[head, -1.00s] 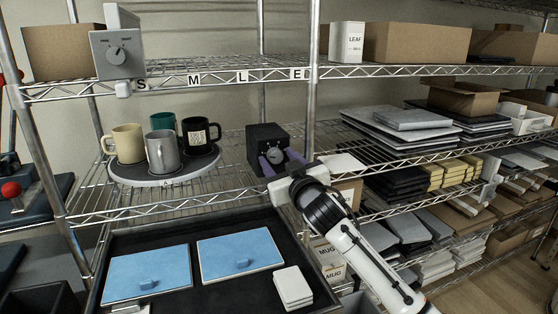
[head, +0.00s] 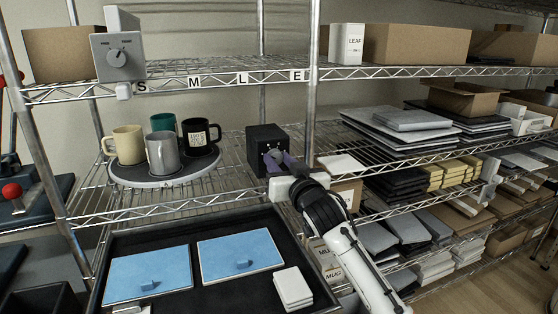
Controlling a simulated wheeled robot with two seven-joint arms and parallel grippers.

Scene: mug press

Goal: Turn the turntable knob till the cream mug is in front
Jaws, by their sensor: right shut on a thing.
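The cream mug (head: 127,144) stands upright at the left of the round turntable (head: 127,182), handle pointing left. The grey mug (head: 164,153) is at the front, nearest me. The green mug (head: 163,122) is at the back, partly hidden by the grey one. The black mug (head: 197,137) with a pale label is at the right. The dark knob box (head: 267,135) stands right of the turntable, its grey knob (head: 274,156) facing me. My right gripper (head: 276,160) is shut on the knob, its purple fingers partly hiding it. My left gripper is out of view.
A grey dial box (head: 118,55) is on the upper shelf at the left. Below the mugs, a black tray (head: 210,294) holds two blue pads (head: 240,253) and white cards (head: 292,288). A shelf post (head: 313,95) rises right of the knob box.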

